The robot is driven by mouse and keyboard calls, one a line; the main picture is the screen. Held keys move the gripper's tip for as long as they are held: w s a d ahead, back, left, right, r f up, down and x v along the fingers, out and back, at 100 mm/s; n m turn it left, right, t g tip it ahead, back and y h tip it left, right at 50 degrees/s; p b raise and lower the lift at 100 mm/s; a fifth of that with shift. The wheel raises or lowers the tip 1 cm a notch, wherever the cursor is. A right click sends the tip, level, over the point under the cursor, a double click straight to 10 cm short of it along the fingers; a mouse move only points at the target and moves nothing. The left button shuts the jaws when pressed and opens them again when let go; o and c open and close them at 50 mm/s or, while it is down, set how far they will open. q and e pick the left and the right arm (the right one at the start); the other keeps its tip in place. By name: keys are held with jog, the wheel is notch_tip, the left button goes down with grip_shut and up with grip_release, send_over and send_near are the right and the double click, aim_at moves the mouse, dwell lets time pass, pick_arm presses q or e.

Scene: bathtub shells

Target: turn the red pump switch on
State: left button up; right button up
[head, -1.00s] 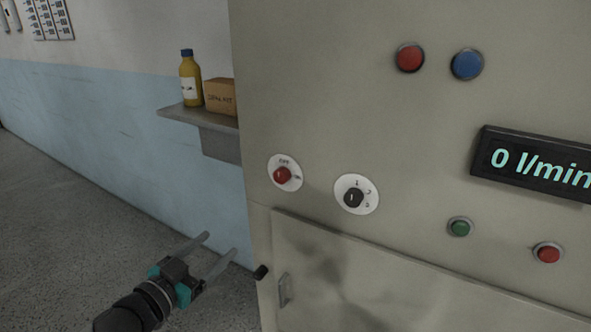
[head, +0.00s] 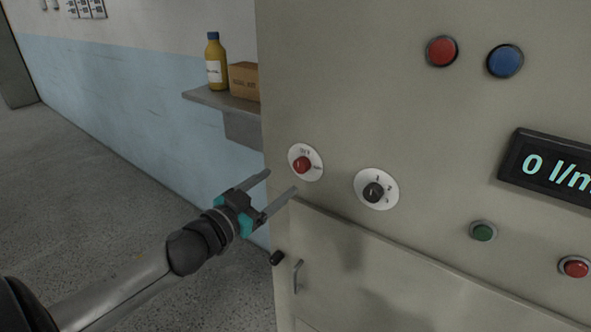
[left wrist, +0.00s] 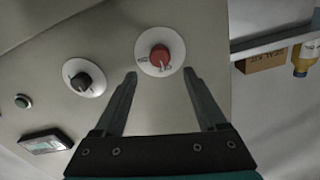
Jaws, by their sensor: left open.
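The red pump switch (head: 303,165) is a red knob on a round white dial plate, on the left part of the grey cabinet front. The left wrist view also shows the red knob (left wrist: 160,57), upside down, just beyond and roughly between my fingertips. My left gripper (head: 283,181) is open and empty, below and left of the switch in the head view. Its fingers (left wrist: 160,74) point at the panel and appear apart from the knob. My right gripper is in neither view.
A black selector knob (head: 373,192) is right of the switch. Red (head: 442,51), blue (head: 505,61) and green (head: 483,231) buttons and a display reading 0 l/min (head: 550,168) are farther right. A shelf (head: 222,100) with a bottle (head: 215,62) and a box (head: 244,80) is at left.

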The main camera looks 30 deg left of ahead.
aim_at(299, 168)
pick_arm(q)
jog(key=shift+w+d, duration=0.15)
jog(key=shift+w, duration=1.75)
jog(key=shift+w+d, duration=0.15)
jog(key=shift+w, duration=1.75)
grip_shut()
